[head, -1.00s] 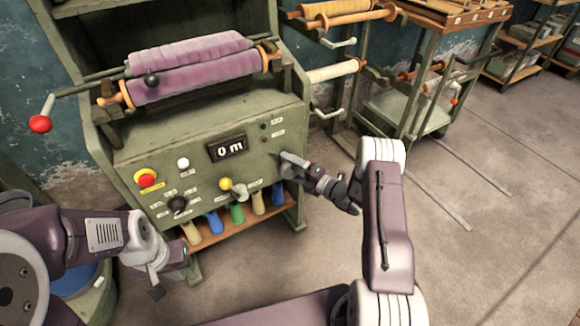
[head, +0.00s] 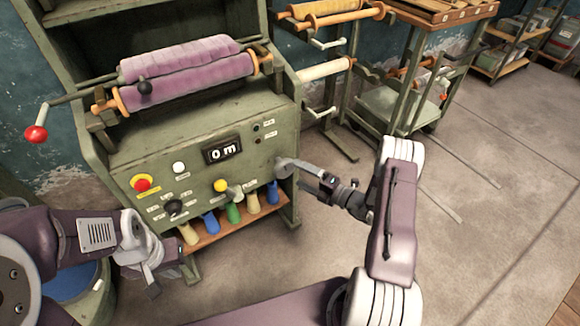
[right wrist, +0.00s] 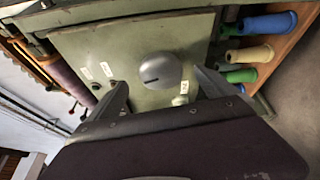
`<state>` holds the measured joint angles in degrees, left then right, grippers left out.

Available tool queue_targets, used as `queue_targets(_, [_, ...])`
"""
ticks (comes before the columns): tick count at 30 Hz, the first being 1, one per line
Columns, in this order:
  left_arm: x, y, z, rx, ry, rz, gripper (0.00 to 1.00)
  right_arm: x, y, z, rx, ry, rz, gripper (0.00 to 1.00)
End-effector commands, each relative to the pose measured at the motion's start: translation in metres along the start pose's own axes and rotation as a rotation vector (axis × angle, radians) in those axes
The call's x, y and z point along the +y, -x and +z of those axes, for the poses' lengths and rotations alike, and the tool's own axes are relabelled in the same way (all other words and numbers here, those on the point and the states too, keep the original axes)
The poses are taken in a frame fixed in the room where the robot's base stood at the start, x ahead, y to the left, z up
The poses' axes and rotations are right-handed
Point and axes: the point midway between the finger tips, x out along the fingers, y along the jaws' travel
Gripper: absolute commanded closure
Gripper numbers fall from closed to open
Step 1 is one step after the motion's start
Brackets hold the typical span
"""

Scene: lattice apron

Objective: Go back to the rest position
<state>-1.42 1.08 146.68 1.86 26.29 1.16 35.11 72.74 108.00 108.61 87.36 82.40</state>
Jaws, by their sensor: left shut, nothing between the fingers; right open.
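My right gripper (head: 304,168) is at the right edge of the green machine's front panel (head: 140,160). In the right wrist view its two fingers (right wrist: 160,82) are spread and empty. A round grey knob (right wrist: 160,70) with a dark slot shows ahead of them, between the tips. In the head view this knob (head: 284,168) is partly covered by the gripper. My left gripper (head: 164,275) is low at the left, in front of the machine's lower corner. It is shut with nothing in it.
The machine carries a purple roll (head: 190,82), a display reading 0 m (head: 222,150), a red button (head: 142,184) and a yellow-topped lever (head: 220,186). Several coloured cones (head: 233,213) sit on its lower shelf. A rack with rollers (head: 325,70) stands behind right. The floor at right (head: 500,220) is clear.

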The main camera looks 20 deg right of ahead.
Motion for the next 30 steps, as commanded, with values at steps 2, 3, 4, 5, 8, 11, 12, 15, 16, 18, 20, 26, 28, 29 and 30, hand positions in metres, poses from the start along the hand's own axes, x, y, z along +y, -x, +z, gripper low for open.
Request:
queue_targets(2, [0.0,0.004,0.0,0.0,0.0,0.0,1.0,0.001,0.009,0.001,-0.002,-0.001,-0.001,0.04])
queue_targets(3, [0.0,0.004,0.0,0.0,0.0,0.0,1.0,0.0,0.011,0.0,-0.001,-0.001,0.0,0.04])
queue_targets(4, [0.0,0.004,0.0,0.0,0.0,0.0,1.0,0.0,0.013,0.0,0.0,-0.001,0.0,0.04])
queue_targets(5, [0.0,0.004,0.0,0.0,0.0,0.0,1.0,0.0,0.013,-0.001,0.001,-0.001,0.0,0.04])
queue_targets(8, [0.0,0.003,0.0,0.0,0.0,0.0,1.0,-0.001,0.014,-0.001,0.002,0.0,0.0,0.04])
queue_targets(11, [0.0,0.003,0.0,0.0,0.0,0.0,1.0,-0.001,0.014,-0.001,0.002,0.0,0.0,0.04])
queue_targets(12, [0.0,0.003,0.0,0.0,0.0,0.0,1.0,-0.001,0.014,-0.001,0.002,0.0,0.0,0.04])
queue_targets(15, [0.0,0.003,0.0,0.0,0.0,0.0,1.0,-0.001,0.013,-0.001,0.002,0.0,0.0,0.04])
queue_targets(16, [0.0,0.003,0.0,0.0,0.0,0.0,1.0,-0.001,0.013,-0.001,0.002,0.0,0.0,0.04])
queue_targets(18, [0.0,0.003,0.0,0.0,0.0,0.0,1.0,0.0,0.013,-0.001,0.003,0.001,0.0,0.04])
queue_targets(20, [0.0,0.003,0.0,0.0,0.0,0.0,1.0,0.003,0.011,-0.006,0.029,0.023,-0.004,0.04])
queue_targets(26, [0.0,0.004,0.0,0.0,0.0,0.0,1.0,0.046,0.007,-0.127,0.597,0.549,-0.042,0.04])
queue_targets(28, [0.0,0.003,0.0,0.0,0.0,0.0,1.0,0.055,0.038,-0.183,0.936,0.912,0.009,0.04])
queue_targets(29, [0.0,0.003,0.0,0.0,0.0,0.0,1.0,0.056,0.055,-0.199,1.07,1.065,0.047,0.04])
queue_targets(30, [0.0,0.003,0.0,0.0,0.0,0.0,1.0,0.055,0.077,-0.212,1.236,1.264,0.109,0.04])
